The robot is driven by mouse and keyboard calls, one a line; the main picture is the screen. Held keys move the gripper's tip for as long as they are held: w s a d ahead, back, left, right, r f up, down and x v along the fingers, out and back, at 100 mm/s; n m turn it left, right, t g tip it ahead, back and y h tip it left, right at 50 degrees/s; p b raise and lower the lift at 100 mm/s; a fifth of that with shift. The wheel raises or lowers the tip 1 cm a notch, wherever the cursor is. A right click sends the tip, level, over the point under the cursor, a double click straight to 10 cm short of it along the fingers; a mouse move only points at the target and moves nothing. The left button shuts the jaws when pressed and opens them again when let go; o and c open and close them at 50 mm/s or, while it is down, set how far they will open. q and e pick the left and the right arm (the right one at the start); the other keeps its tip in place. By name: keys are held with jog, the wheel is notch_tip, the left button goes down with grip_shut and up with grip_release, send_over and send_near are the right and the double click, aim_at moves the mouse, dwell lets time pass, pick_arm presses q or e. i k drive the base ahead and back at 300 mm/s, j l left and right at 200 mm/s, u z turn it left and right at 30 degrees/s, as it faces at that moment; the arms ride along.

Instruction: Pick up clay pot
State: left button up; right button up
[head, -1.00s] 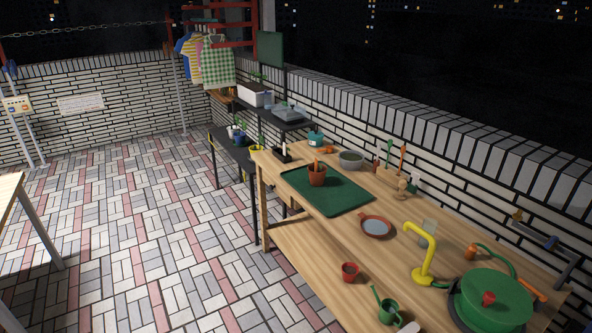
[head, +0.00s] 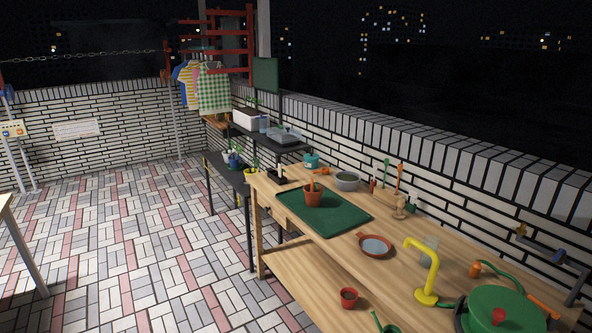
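A terracotta clay pot (head: 313,197) stands upright on a dark green mat (head: 340,219) on the wooden workbench. An orange-handled thing sticks up out of it. Neither of my grippers shows in the head view.
A terracotta saucer (head: 375,246), a yellow tap (head: 424,272), a green round lid (head: 497,311) and a grey bowl (head: 347,180) are on the bench. A dark shelf (head: 270,136) stands beyond it. The tiled floor (head: 130,240) to the left is clear.

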aim_at(313, 199)
jog(key=i+l, duration=0.1)
jog(key=i, duration=0.25)
jog(key=i+z, duration=0.35)
jog(key=i, duration=0.15)
jog(key=i+z, duration=0.3)
jog(key=i, duration=0.25)
